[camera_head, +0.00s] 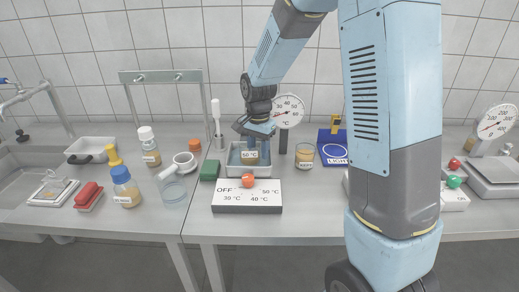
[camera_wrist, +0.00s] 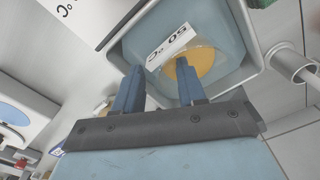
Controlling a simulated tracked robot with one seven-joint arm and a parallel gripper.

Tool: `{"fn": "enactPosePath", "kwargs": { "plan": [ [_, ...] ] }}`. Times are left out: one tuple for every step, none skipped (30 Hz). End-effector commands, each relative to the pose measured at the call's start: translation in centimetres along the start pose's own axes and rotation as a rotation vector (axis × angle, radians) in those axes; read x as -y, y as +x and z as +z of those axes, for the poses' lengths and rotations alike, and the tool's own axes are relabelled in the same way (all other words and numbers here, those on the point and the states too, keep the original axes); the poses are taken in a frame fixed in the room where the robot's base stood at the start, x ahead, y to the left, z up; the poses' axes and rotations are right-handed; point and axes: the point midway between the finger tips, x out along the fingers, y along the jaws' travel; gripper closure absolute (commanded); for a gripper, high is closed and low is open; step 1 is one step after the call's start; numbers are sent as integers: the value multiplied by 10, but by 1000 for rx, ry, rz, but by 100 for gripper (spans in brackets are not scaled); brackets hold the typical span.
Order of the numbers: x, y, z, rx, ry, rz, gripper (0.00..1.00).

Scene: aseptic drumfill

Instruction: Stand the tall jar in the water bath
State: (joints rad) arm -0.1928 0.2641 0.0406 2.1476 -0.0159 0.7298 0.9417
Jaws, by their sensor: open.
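The water bath (camera_head: 231,165) is an open metal tub with bluish water, and its pale wall (camera_wrist: 243,25) shows in the wrist view. A round amber thing (camera_wrist: 203,65), apparently the jar's contents seen from above, is inside the bath, partly behind a white "50 °C" label (camera_wrist: 170,44). In the head view the label (camera_head: 249,155) covers most of it, with amber (camera_head: 250,163) below. My gripper (camera_head: 257,142) points down over the bath. Its fingers (camera_wrist: 160,72) are apart, one overlapping the amber thing in the picture. Contact is not clear.
A dial gauge (camera_head: 289,111) stands behind the bath. A labelled beaker (camera_head: 304,155) stands right of it.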

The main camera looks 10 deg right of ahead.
Motion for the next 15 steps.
{"fn": "enactPosePath", "kwargs": {
  "plan": [
    [0,0,0,1,0,1,60],
    [0,0,0,0,0,1,60],
    [0,-1,0,0,0,0,60],
    [0,-2,0,0,0,0,60],
    [0,-4,0,0,0,0,60],
    [0,-7,0,-1,0,-1,60],
    [0,-10,0,-1,0,-2,60],
    [0,-13,0,-2,0,-2,60],
    [0,-19,0,-2,0,-2,60],
    [0,-24,0,-2,0,-3,60],
    [0,-30,0,-2,0,-3,60],
    [1,-37,0,-2,0,-3,60],
    [1,-43,-1,-3,-1,-4,60],
    [1,-50,0,-3,-1,-4,60],
    [0,-58,0,-3,-1,-3,60]
  ]
}}
